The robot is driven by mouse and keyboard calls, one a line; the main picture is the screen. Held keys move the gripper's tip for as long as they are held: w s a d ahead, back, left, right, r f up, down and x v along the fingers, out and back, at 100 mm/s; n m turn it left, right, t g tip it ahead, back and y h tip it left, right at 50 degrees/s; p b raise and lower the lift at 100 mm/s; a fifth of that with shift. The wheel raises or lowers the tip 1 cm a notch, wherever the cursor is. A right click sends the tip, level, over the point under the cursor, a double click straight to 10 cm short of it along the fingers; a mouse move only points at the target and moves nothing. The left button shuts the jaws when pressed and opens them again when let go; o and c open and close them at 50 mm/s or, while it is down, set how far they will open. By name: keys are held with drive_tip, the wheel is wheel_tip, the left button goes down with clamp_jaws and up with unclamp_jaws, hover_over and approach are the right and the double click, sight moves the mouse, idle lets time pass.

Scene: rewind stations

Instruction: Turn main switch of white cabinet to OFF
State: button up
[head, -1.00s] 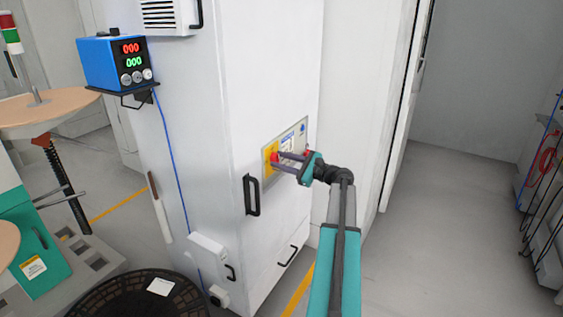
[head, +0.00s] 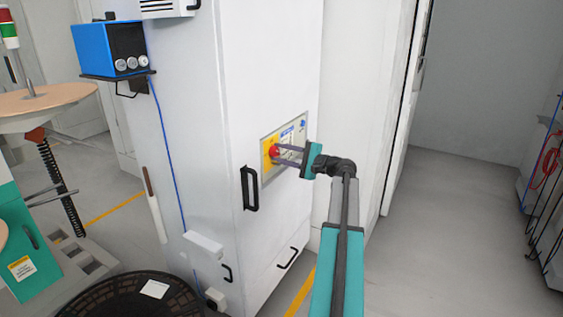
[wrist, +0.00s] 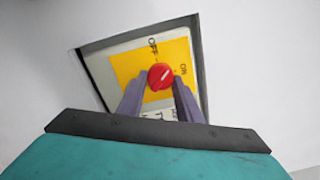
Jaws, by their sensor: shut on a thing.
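The white cabinet (head: 270,60) stands in the middle of the head view. Its main switch is a red round knob (wrist: 160,76) on a yellow plate (wrist: 125,64), set in a grey panel (head: 294,133) on the cabinet front. In the wrist view, OFF is printed at the upper left of the knob and ON to its right. A pale mark on the knob lies diagonally, towards the upper right. My gripper (head: 279,153) is shut on the knob, one finger on each side. The knob also shows in the head view (head: 273,152).
A blue box (head: 108,47) with a dark display and several knobs sits on a bracket at the cabinet's left side. Black handles (head: 249,188) stick out from the cabinet. A black round mesh object (head: 100,308) is at the lower left.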

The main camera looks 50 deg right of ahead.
drive_tip(key=n+b, duration=0.6)
drive_tip(key=shift+f+n, duration=0.15)
drive_tip(key=shift+n, duration=0.15)
drive_tip(key=shift+r+n+b, duration=0.15)
drive_tip(key=shift+n+b, duration=0.65)
drive_tip(key=shift+r+n+b, duration=0.15)
drive_tip(key=shift+n+b, duration=0.6)
drive_tip(key=shift+n, duration=0.05)
drive_tip(key=o, duration=1)
drive_tip(key=shift+o, duration=0.2)
drive_tip(key=shift+s, duration=0.1)
drive_tip(key=p+v, duration=0.1)
drive_tip(key=v, duration=1.2)
drive_tip(key=shift+s+p, duration=0.3)
